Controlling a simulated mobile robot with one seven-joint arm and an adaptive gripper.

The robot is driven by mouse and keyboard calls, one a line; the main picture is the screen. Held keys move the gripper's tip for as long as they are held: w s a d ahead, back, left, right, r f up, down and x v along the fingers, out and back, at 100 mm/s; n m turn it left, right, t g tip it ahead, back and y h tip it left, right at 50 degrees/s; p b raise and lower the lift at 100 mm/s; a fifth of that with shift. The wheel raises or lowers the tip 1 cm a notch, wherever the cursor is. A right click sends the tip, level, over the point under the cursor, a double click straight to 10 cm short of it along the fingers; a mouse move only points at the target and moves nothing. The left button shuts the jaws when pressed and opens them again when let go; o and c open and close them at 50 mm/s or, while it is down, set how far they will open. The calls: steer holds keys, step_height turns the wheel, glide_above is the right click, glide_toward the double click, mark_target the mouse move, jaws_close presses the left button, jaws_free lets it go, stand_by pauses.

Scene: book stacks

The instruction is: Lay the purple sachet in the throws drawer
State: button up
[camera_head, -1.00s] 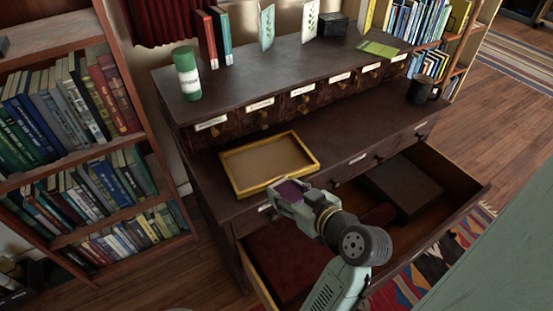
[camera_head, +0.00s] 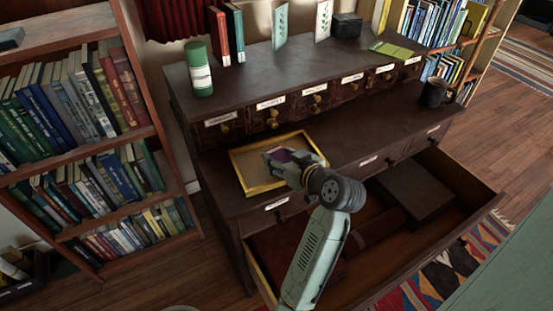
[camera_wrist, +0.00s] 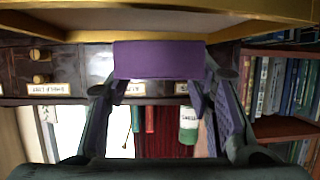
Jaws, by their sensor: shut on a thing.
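My gripper (camera_head: 284,160) is shut on the purple sachet (camera_head: 281,154). It appears over the front right part of the yellow-rimmed tray (camera_head: 237,173); the height above it is hard to judge. In the wrist view the sachet (camera_wrist: 158,60) shows as a flat purple block between the fingers, in front of the tray's yellow edge (camera_wrist: 60,36). The large lower drawer (camera_head: 400,245) stands pulled out, in front of and below the tray. I cannot read its label. My arm hides part of its left side.
The drawer holds a dark box (camera_head: 415,190), a dark red roll (camera_head: 378,226) and a flat red item (camera_head: 283,250). A black mug (camera_head: 433,93) stands at the ledge's right end. A green-and-white canister (camera_head: 199,70) stands on the upper top. Bookshelves flank the cabinet.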

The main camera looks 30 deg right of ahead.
mark_target(275, 149)
steer(key=shift+w+d, duration=0.25)
steer(key=shift+w, duration=0.7)
steer(key=shift+w+d+f, duration=0.1)
steer(key=shift+w+f, duration=0.05)
steer(key=shift+w, duration=0.45)
steer(key=f+b, duration=0.3)
steer(key=shift+w+d+f, duration=0.1)
steer(key=shift+w+f, duration=0.1)
steer(key=shift+w, duration=0.05)
steer(key=shift+r, duration=0.15)
steer(key=o, duration=1)
steer(key=shift+s+f+b, duration=0.15)
steer(key=shift+f+b, duration=0.1)
steer(key=shift+b, duration=0.05)
steer(key=b+v, duration=0.1)
steer(key=v, duration=0.9)
steer(key=shift+s+r+b, duration=0.25)
steer(key=shift+r+b, duration=0.1)
steer(key=shift+b, duration=0.05)
